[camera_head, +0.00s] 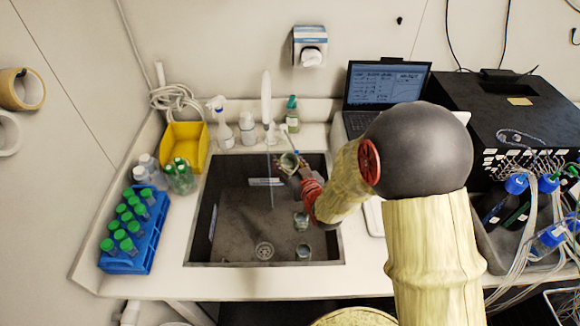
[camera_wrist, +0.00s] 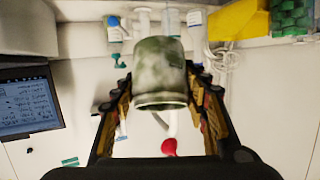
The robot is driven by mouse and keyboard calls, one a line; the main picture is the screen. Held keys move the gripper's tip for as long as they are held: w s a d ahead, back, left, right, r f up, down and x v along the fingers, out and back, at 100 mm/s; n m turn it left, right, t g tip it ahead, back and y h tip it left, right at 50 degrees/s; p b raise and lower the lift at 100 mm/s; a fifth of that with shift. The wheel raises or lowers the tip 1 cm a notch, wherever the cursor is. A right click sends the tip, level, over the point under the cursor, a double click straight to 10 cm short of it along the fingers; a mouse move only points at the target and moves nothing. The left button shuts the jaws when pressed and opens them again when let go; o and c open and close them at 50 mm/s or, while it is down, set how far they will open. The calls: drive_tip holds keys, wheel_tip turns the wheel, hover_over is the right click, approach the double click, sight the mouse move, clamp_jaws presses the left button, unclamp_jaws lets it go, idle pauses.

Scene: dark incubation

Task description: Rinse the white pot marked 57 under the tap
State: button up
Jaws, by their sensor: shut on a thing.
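My gripper (camera_head: 293,168) is over the sink (camera_head: 225,225), shut on a small whitish pot (camera_head: 289,161) with green-grey smears. The wrist view shows the pot (camera_wrist: 160,72) between both fingers; no number can be read on it. The white tap (camera_head: 266,98) stands at the sink's back edge. A thin pale line like a water stream (camera_head: 271,185) runs down into the sink, to the left of the pot. I cannot tell whether it touches the pot.
Two small glass-like pots, one (camera_head: 301,221) behind the other (camera_head: 304,252), stand in the sink right of the drain (camera_head: 264,250). Spray and squeeze bottles (camera_head: 247,128) line the back. A yellow bin (camera_head: 185,147) and blue bottle rack (camera_head: 150,255) are left; a laptop (camera_head: 385,85) is right.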

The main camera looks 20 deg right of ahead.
drive_tip(key=r+b+x, duration=0.1)
drive_tip(key=b+x, duration=0.2)
drive_tip(key=x, duration=0.9)
drive_tip(key=shift+w+a, duration=0.2)
drive_tip(key=shift+w, duration=0.25)
drive_tip(key=shift+d+f, duration=0.1)
drive_tip(key=shift+d, duration=0.05)
idle(0.4)
drive_tip(key=shift+d, duration=0.45)
drive_tip(key=shift+a+b, duration=0.15)
drive_tip(key=shift+b, duration=0.25)
drive_tip(key=shift+a+b, duration=0.3)
drive_tip(key=shift+a, duration=0.15)
